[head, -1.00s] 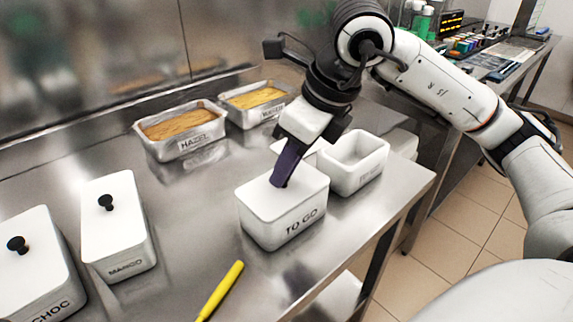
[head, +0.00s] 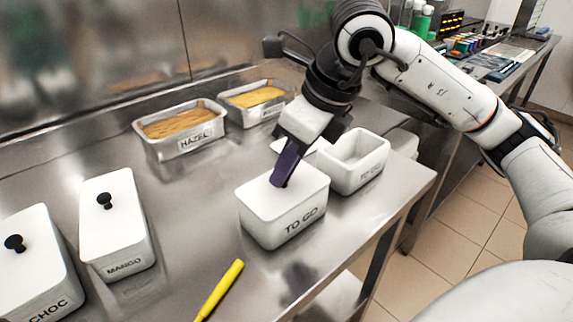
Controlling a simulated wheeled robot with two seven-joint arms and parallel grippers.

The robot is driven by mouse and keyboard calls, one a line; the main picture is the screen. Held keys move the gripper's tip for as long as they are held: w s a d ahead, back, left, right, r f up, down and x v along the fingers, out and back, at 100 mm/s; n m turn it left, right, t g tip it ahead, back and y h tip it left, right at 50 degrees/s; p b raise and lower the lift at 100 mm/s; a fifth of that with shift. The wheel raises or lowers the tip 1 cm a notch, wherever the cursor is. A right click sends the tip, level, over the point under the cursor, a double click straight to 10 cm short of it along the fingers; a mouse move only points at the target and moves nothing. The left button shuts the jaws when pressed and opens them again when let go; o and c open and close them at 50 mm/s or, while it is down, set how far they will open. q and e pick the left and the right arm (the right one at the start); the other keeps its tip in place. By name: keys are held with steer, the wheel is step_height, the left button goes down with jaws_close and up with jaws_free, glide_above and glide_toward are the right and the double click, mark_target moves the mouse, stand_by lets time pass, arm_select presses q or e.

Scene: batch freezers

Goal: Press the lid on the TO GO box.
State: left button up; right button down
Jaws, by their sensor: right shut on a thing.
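The white TO GO box (head: 290,225) stands upright on the steel table near its front edge. Its flat white lid (head: 262,198) lies on top, and no clear gap shows between lid and box. My right gripper (head: 281,183) points down from above, its dark fingers shut with the tips at the top of the lid. What the fingers hold between them is hidden. My left gripper is not in view.
An open white box (head: 355,165) stands right behind the TO GO box. The HAZEL tray (head: 183,150) and another filled tray (head: 243,111) stand at the back. MANGO (head: 125,262) and CHOC (head: 55,295) boxes are at left. A yellow-handled tool (head: 220,290) lies in front.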

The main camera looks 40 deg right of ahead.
stand_by(0.3)
steer(key=c, duration=1.1)
jaws_free()
steer(key=shift+r+p, duration=2.8)
steer(key=shift+r, duration=0.7)
jaws_close()
